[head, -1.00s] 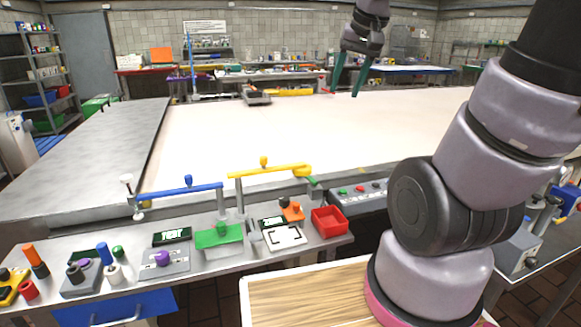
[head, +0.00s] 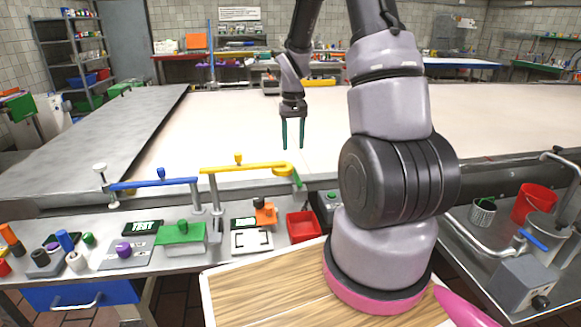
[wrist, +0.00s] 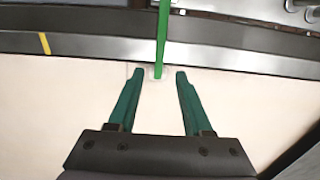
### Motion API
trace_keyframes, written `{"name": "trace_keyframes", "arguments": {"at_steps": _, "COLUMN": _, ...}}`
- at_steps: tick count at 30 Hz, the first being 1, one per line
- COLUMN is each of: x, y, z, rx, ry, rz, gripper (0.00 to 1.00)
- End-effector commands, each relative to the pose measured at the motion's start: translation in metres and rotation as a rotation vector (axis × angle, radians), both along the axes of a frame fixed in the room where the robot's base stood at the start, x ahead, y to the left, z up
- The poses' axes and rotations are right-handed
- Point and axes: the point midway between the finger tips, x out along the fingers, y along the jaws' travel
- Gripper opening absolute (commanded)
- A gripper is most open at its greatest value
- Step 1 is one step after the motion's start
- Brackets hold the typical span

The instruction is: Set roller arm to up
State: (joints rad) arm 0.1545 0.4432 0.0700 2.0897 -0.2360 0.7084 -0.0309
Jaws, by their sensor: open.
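My gripper (head: 292,146) hangs open and empty over the cream surface (head: 235,125), its teal fingers pointing down, behind the yellow arm's right end. In the wrist view its two fingertips (wrist: 159,71) stand apart. A thin green bar (wrist: 162,40) crosses the steel edge there, and its pale-tipped end shows just beyond and between the fingertips; I cannot tell if they touch. In the head view a small green piece (head: 297,178) sits by the end of the yellow arm (head: 235,169). A blue arm (head: 150,184) lies left of it. Which one is the roller arm is not clear.
The near bench holds a green block (head: 180,233), a red tray (head: 303,226) and several coloured knobs. A red bucket (head: 533,203) and a metal pot stand at the right. The cream surface around my gripper is clear.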

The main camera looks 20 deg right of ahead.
Motion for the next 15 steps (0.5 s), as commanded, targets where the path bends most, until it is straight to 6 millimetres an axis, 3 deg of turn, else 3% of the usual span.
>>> {"name": "trace_keyframes", "arguments": {"at_steps": 9, "x": -0.001, "y": 0.001, "z": -0.061, "rx": 0.001, "ry": 0.004, "rz": 0.001, "gripper": 0.5}}
{"name": "trace_keyframes", "arguments": {"at_steps": 15, "x": -0.001, "y": 0.001, "z": -0.086, "rx": 0.0, "ry": 0.002, "rz": 0.0, "gripper": 0.5}}
